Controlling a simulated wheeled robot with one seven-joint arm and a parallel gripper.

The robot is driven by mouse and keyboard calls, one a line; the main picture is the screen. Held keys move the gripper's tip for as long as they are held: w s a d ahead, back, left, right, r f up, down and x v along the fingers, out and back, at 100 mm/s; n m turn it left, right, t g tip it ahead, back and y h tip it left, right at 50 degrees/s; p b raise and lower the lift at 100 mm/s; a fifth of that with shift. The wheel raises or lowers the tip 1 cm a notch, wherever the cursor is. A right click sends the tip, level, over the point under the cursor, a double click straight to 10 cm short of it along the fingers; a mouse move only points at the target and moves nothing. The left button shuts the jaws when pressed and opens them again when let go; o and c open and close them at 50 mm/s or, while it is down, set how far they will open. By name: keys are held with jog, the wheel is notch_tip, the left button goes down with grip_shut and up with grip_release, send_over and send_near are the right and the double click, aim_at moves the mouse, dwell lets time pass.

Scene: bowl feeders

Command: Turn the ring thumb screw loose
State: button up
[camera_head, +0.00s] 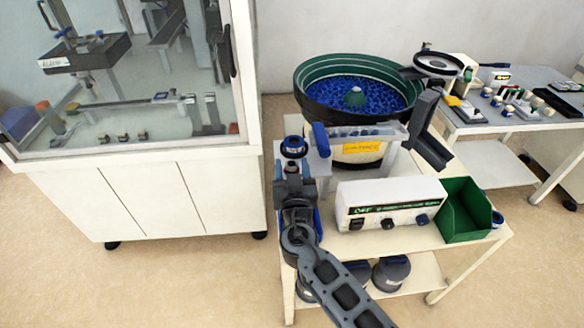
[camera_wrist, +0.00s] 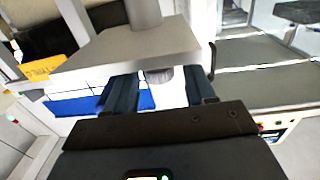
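A dark, ribbed round knob (camera_wrist: 160,75), which looks like the ring thumb screw, sits at the edge of a grey block (camera_wrist: 125,45) in the wrist view. My gripper (camera_wrist: 160,92) has its two dark fingers apart, one on each side of the knob, with light gaps showing between. In the head view my gripper (camera_head: 292,170) is at the left of the feeder stand, just below a dark round part with a blue band (camera_head: 293,147). My gripper partly hides the bracket there. Whether a finger touches the knob I cannot tell.
A bowl feeder (camera_head: 345,68) full of blue parts stands behind. A white control box (camera_head: 390,204) and a green bin (camera_head: 466,210) are to the right on the cart. A glass-fronted cabinet (camera_head: 140,190) stands close on the left. A side table (camera_head: 505,128) holds small parts.

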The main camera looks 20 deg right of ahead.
jog(key=c, duration=0.9)
